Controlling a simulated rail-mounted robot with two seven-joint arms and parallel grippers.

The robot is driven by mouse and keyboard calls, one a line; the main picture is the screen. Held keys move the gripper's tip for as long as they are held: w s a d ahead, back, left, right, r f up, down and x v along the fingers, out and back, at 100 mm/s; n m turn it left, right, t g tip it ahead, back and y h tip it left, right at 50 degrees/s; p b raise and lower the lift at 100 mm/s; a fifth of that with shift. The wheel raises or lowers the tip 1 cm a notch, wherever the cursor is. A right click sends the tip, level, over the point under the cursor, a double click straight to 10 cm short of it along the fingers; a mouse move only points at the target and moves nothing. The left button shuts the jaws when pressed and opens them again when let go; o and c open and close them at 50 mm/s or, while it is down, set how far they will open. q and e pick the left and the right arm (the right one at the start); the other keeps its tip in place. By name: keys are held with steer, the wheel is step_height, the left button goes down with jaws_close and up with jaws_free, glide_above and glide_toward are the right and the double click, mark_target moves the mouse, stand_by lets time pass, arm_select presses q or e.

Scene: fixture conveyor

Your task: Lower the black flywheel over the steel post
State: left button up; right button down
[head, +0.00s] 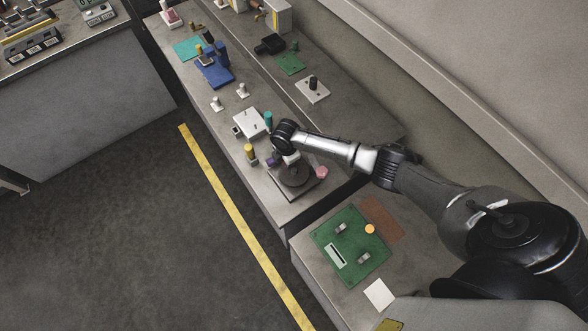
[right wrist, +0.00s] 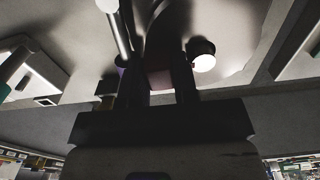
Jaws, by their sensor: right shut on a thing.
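The black flywheel (head: 294,175), a dark round disc, is directly under my right gripper (head: 290,160) in the head view, above a dark square plate (head: 312,186). My right gripper is shut on it; the grip itself is mostly hidden by the wrist. I cannot tell the disc's height above the plate. In the right wrist view the fingers (right wrist: 161,85) show as dark silhouettes, and a shiny steel rod (right wrist: 120,35) stands beyond them. I cannot tell if it is the steel post; in the head view the post is not visible. My left gripper is not in view.
A yellow-topped peg (head: 250,152), a teal peg (head: 268,119) and a white block (head: 250,124) stand close by on the bench. A pink round piece (head: 321,172) is right of the disc. A green board (head: 350,246) lies on the nearer bench.

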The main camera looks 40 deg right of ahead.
stand_by(0.3)
steer(key=c, duration=0.8)
jaws_free()
step_height(320, 180, up, 14)
steer(key=shift+w+f, duration=0.1)
